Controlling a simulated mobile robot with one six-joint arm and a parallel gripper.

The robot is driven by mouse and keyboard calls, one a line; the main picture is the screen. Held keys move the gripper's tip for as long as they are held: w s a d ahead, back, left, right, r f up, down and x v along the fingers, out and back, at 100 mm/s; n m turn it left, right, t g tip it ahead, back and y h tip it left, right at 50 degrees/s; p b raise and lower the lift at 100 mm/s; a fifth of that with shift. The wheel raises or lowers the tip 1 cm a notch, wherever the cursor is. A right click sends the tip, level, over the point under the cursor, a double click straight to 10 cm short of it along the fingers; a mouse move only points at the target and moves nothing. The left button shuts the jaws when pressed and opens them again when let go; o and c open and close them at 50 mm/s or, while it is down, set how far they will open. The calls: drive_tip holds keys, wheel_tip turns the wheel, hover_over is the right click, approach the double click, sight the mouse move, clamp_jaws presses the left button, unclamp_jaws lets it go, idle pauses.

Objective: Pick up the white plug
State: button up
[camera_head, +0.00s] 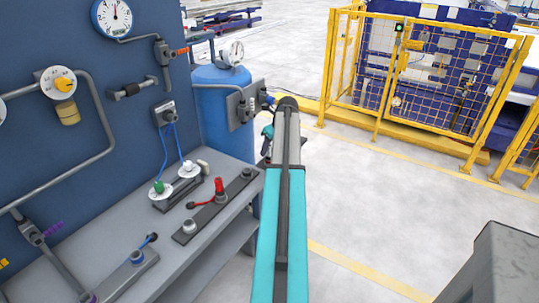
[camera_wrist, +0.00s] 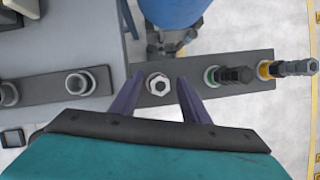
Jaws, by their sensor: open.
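In the wrist view, a round white plug (camera_wrist: 158,84) with a dark centre sits in a dark flat bar (camera_wrist: 235,68). My gripper (camera_wrist: 152,82) is open, with one purple-grey finger on each side of the plug and a gap to each. I cannot tell how far the fingertips are above the bar. In the head view, my arm reaches away past the bench's right edge and hides the plug and most of my gripper.
Right of the plug, the bar carries a green-ringed black fitting (camera_wrist: 230,75) and a yellow-ringed one (camera_wrist: 285,69). A blue tank (camera_head: 222,110) stands close behind. The grey bench (camera_head: 115,237) on the left holds several fittings. Open floor (camera_head: 390,215) lies right.

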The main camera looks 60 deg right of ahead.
clamp_jaws()
drive_tip(key=shift+r, duration=0.15)
idle(0.4)
drive_tip(key=shift+r+b, duration=0.5)
drive_tip(key=shift+r, duration=1)
drive_tip(key=s+a+r+b, duration=0.1)
drive_tip(key=s+a+b, duration=0.1)
drive_tip(key=s+a, duration=0.9)
drive_tip(key=shift+a+r, duration=0.35)
drive_tip(key=shift+a, duration=0.05)
drive_tip(key=shift+r, duration=0.1)
wheel_tip(320, 180, up, 8)
drive_tip(key=p, duration=0.7)
